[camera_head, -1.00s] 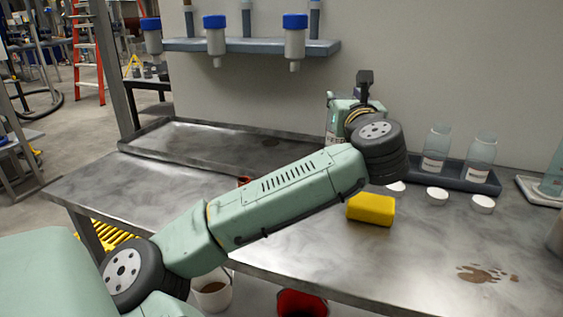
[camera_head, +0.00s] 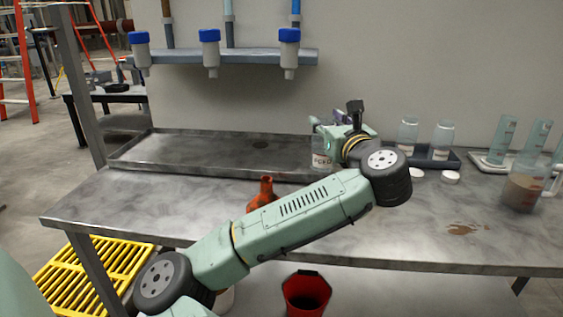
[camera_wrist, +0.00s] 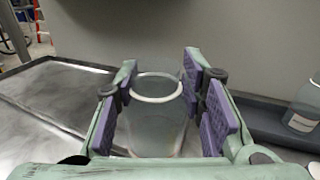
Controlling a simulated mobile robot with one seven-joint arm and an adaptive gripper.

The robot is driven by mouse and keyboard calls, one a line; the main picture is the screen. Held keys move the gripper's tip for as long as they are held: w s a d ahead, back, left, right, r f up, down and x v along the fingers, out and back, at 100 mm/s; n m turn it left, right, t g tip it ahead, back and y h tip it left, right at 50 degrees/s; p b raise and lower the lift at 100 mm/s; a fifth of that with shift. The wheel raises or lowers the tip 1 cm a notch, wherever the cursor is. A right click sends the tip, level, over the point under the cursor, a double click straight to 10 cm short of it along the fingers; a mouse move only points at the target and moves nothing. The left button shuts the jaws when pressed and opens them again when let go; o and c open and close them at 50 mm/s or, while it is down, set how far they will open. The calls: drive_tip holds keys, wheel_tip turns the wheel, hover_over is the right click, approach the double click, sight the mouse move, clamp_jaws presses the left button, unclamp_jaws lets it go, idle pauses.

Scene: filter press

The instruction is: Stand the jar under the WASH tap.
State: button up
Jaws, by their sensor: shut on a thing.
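In the wrist view the jar (camera_wrist: 157,125) stands upright, open-mouthed, between the purple pads of my gripper (camera_wrist: 160,85). The jar looks empty. Three blue-topped taps hang from the wall rack: a left one (camera_head: 139,52), a middle one (camera_head: 209,49) and a right one (camera_head: 289,52). I cannot read any tap's name, so I cannot tell which is WASH. The jar is right of and below the right tap.
A shallow metal tray (camera_head: 135,152) lies below the taps, its middle empty. Jars stand in a dark tray (camera_head: 450,157) at right, with a white lid (camera_head: 450,177) in front. An orange-red bottle (camera_head: 264,190) stands behind my arm. A brown spill (camera_head: 465,229) marks the bench.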

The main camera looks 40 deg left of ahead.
drive_tip(key=shift+s+d, duration=0.1)
drive_tip(key=shift+a, duration=0.2)
drive_tip(key=w+a+f+p, duration=0.2)
drive_tip(key=w+a, duration=0.1)
drive_tip(key=a, duration=0.4)
drive_tip(key=w+a+f+p, duration=0.2)
drive_tip(key=a+f, duration=0.1)
drive_tip(key=a, duration=0.4)
drive_tip(key=shift+w+a, duration=0.2)
drive_tip(key=shift+w, duration=0.2)
drive_tip(key=shift+f, duration=0.1)
drive_tip(key=shift+f, duration=0.15)
drive_tip(key=o, duration=1.1)
drive_tip(key=shift+o, duration=0.2)
